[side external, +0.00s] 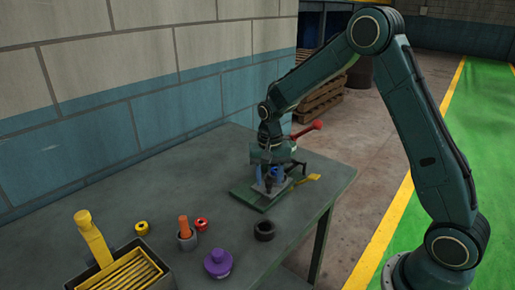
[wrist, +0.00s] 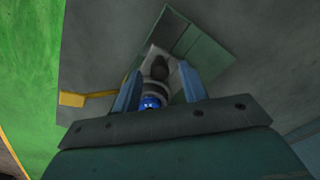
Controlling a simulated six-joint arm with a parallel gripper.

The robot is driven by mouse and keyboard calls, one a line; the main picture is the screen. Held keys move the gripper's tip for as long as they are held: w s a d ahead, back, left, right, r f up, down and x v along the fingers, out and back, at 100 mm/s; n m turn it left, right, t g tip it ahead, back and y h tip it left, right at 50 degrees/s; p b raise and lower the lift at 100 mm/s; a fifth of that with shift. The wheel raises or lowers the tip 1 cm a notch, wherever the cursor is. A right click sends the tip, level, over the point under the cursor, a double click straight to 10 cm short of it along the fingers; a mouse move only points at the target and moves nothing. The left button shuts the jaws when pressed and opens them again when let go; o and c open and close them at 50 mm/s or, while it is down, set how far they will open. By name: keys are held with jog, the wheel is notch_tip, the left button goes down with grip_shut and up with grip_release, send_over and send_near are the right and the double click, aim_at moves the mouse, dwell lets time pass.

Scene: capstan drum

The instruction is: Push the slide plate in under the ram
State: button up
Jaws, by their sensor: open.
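The green press base (side external: 248,196) stands on the table; it also shows in the wrist view (wrist: 188,38). A light grey plate with a dark round spot, apparently the slide plate (wrist: 155,52), lies on this base. My gripper (side external: 268,184) is down over the plate. In the wrist view its two blue fingers (wrist: 160,68) are apart, on either side of a grey round part with a blue knob (wrist: 150,103). Contact with either finger cannot be told. The ram is not clearly distinguishable; my gripper and wrist hide much of the press.
A red-knobbed lever (side external: 308,129) rises behind my gripper, and a yellow tab (side external: 308,178) sticks out right. A black ring (side external: 264,231), purple knobbed piece (side external: 218,263), orange peg (side external: 184,227), small red and yellow parts and a yellow-slatted box (side external: 125,274) stand towards the front left.

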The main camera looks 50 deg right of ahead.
notch_tip(320, 180, up, 13)
dwell(0.6)
jog(key=s+a+t+h, duration=0.1)
jog(key=s+a, duration=0.1)
jog(key=s+a+f+t+h, duration=0.1)
jog(key=s+a+t+h, duration=0.1)
jog(key=shift+s, duration=0.1)
dwell(0.7)
jog(key=shift+x, duration=6.85)
jog(key=shift+d, duration=0.1)
grip_shut()
